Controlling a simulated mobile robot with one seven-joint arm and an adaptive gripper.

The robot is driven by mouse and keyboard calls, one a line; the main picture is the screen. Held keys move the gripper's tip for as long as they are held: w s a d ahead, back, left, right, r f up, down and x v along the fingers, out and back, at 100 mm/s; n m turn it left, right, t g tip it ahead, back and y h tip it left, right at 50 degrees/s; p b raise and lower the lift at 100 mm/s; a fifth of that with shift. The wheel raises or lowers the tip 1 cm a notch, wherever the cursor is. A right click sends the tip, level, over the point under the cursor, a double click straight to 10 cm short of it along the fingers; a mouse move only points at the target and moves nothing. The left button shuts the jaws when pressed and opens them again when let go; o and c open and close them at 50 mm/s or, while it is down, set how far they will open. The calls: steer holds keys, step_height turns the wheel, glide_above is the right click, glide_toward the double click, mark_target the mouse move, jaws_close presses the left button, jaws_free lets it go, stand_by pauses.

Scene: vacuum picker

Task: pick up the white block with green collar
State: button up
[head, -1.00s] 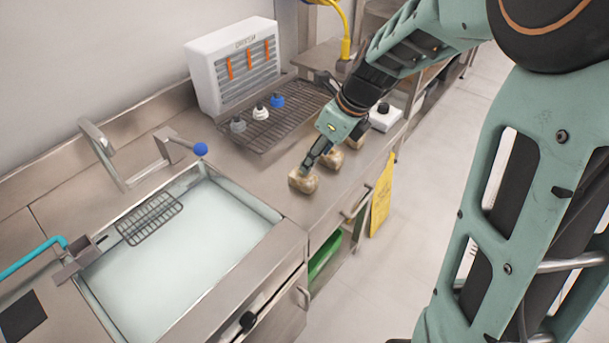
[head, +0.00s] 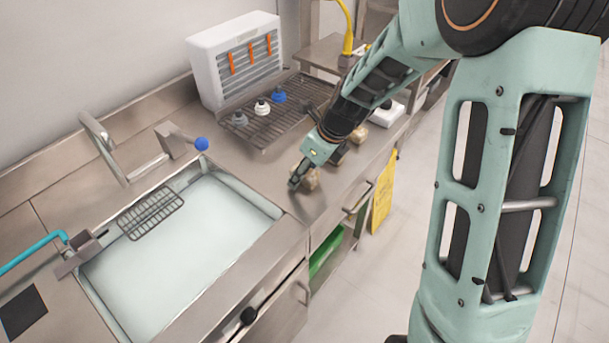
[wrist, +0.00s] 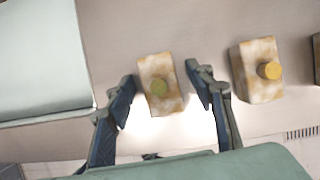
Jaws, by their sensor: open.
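A mottled white and tan block (wrist: 171,102) with a dull green round piece on top sits on the steel counter in the wrist view. It lies between the two spread fingers of my gripper (wrist: 160,78), with a gap on each side. In the head view my gripper (head: 294,184) hangs low over the counter, just right of the sink, and partly hides this block (head: 313,180). The fingers are open and hold nothing. A similar block (wrist: 259,82) with a yellow round piece stands to the right in the wrist view.
Another block (wrist: 317,58) is cut off at the wrist view's right edge. The sink (head: 185,240) lies left of my gripper. A dark rack (head: 262,120) with small blue, white and grey pieces and a white slatted unit (head: 205,70) stand behind.

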steer(key=shift+c, duration=0.2)
steer(key=c, duration=1.3)
steer(key=shift+o, duration=0.2)
steer(key=shift+r, duration=0.2)
